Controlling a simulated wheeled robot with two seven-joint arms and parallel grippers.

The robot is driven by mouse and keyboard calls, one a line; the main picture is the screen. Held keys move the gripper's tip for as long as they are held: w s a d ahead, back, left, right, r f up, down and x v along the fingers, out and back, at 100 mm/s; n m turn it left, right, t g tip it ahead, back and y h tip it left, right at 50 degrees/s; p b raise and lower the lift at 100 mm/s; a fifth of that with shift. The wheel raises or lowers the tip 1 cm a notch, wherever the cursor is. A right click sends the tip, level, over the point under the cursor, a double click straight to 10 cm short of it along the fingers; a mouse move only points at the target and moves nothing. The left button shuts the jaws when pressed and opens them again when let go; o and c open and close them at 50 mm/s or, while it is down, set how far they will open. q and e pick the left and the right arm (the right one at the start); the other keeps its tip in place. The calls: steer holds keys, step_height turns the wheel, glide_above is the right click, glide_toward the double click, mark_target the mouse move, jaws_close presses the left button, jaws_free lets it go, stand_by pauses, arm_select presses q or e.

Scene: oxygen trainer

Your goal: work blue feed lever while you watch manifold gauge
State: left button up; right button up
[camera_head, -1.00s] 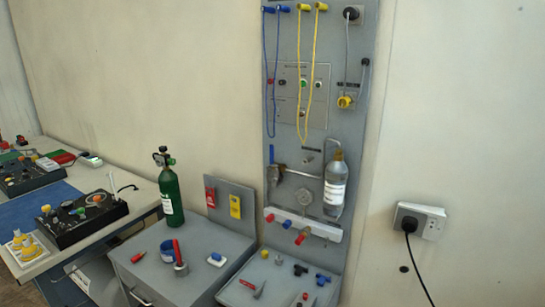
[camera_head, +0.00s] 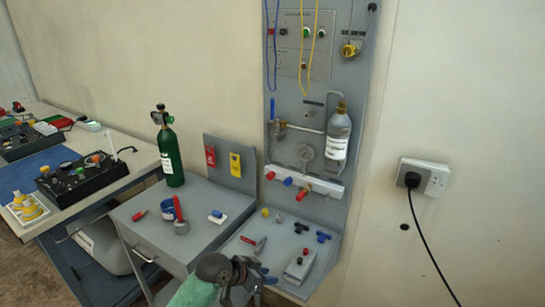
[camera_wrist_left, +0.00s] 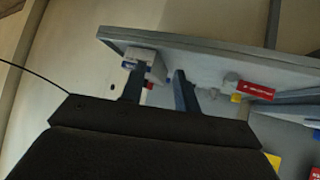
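The manifold is a pale bar (camera_head: 318,187) low on the grey wall panel, with red and blue handles on its front. Its blue handle (camera_head: 288,181) sits between two red ones and looks like the blue feed lever. A round grey gauge (camera_head: 305,153) sits just above the bar; its reading is too small to make out. My left gripper (camera_head: 264,273) is low in the head view, over the front of the grey shelf, below and apart from the manifold. In the left wrist view its fingers (camera_wrist_left: 160,92) are apart with nothing held. My right gripper is not in view.
A pale block (camera_head: 300,264) lies on the shelf just right of my left gripper. Red levers (camera_head: 252,241) and dark blue fittings (camera_head: 323,236) lie behind it. A green cylinder (camera_head: 170,155) stands on the cabinet at left. A grey bottle (camera_head: 339,135) hangs above the manifold.

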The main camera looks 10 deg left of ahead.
arm_select(q)
steer(key=w+a+r+m+t+h, duration=0.1)
steer(key=w+a+r+h, duration=0.2)
steer(key=w+r, duration=0.9)
steer(key=w+a+r+m+t+h, duration=0.25)
steer(key=w+r, duration=0.65)
steer(key=r, duration=0.6)
step_height(320, 180, up, 15)
steer(key=h+p, duration=0.2)
steer(key=p, duration=0.1)
glide_above(272, 116)
steer(key=shift+w+r+n+t, duration=0.15)
steer(key=shift+w+n+t, duration=0.1)
steer(key=shift+w, duration=0.15)
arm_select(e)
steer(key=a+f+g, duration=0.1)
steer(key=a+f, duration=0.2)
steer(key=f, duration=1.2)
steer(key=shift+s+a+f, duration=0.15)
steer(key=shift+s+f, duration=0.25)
arm_select(q)
jaws_close()
